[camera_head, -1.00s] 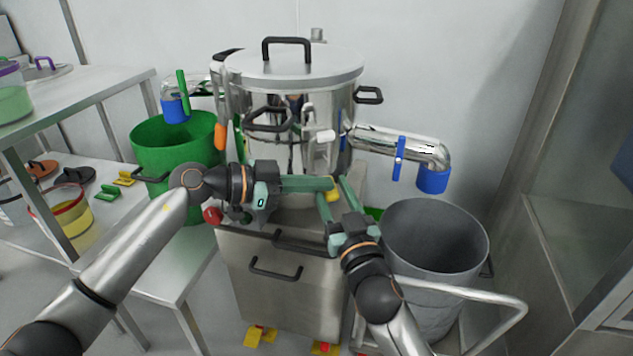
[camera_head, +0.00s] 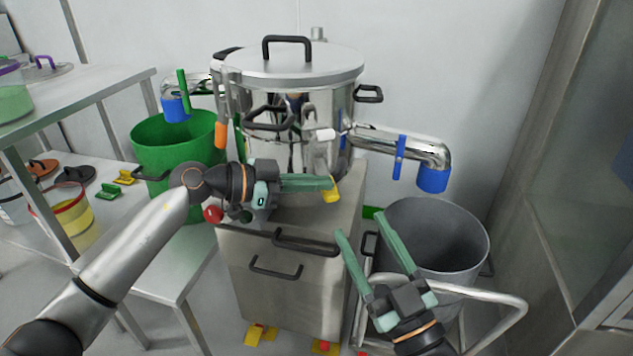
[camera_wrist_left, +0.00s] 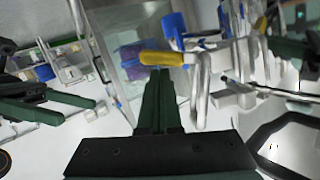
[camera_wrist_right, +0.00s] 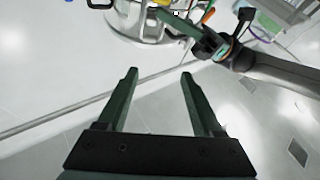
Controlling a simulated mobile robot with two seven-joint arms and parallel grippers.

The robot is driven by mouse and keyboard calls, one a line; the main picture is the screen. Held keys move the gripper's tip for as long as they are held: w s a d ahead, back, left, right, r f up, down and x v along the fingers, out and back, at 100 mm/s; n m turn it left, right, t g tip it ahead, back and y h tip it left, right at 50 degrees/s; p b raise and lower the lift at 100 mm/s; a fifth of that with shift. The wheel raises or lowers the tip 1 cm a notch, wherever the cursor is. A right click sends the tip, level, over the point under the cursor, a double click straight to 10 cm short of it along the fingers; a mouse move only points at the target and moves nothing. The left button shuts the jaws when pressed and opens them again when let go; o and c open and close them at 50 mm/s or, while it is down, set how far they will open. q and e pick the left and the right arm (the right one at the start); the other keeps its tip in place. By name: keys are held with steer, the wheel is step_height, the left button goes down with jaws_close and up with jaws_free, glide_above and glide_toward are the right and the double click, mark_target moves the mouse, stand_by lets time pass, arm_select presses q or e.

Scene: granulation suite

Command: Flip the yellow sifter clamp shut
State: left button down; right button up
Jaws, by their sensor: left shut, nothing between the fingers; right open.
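The yellow sifter clamp handle (camera_head: 331,194) shows low on the front right of the steel sifter (camera_head: 290,130), beside my left fingertips. In the left wrist view the yellow grip (camera_wrist_left: 163,59) lies just past the fingertips, joined to a pale metal linkage (camera_wrist_left: 203,88). My left gripper (camera_head: 332,183) is shut and empty, its fingers pointing right at the clamp. Whether they touch it I cannot tell. My right gripper (camera_head: 362,243) is open and empty, lower right, in front of the grey bin. In the right wrist view its fingers (camera_wrist_right: 160,75) are apart with nothing between them.
A grey bin (camera_head: 436,235) stands right of the steel cabinet (camera_head: 285,285), a green bin (camera_head: 178,150) left. Pipes with blue (camera_head: 433,180) and orange (camera_head: 220,136) ends stick out nearby. A trolley rail (camera_head: 500,300) is at lower right.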

arm_select(q)
steer(key=shift+f+m+p, duration=0.15)
steer(key=shift+m+p, duration=0.15)
steer(key=shift+p, duration=0.25)
arm_select(e)
steer(key=s+d+r+n+t+y, duration=0.1)
steer(key=s+d+r+n+y, duration=0.2)
steer(key=s+r, duration=0.7)
steer(key=s+n+y, duration=0.2)
steer(key=y, duration=0.1)
steer(key=shift+s+n, duration=0.3)
steer(key=shift+s, duration=0.1)
arm_select(q)
steer(key=shift+f, duration=0.1)
arm_select(e)
steer(key=shift+r, duration=0.25)
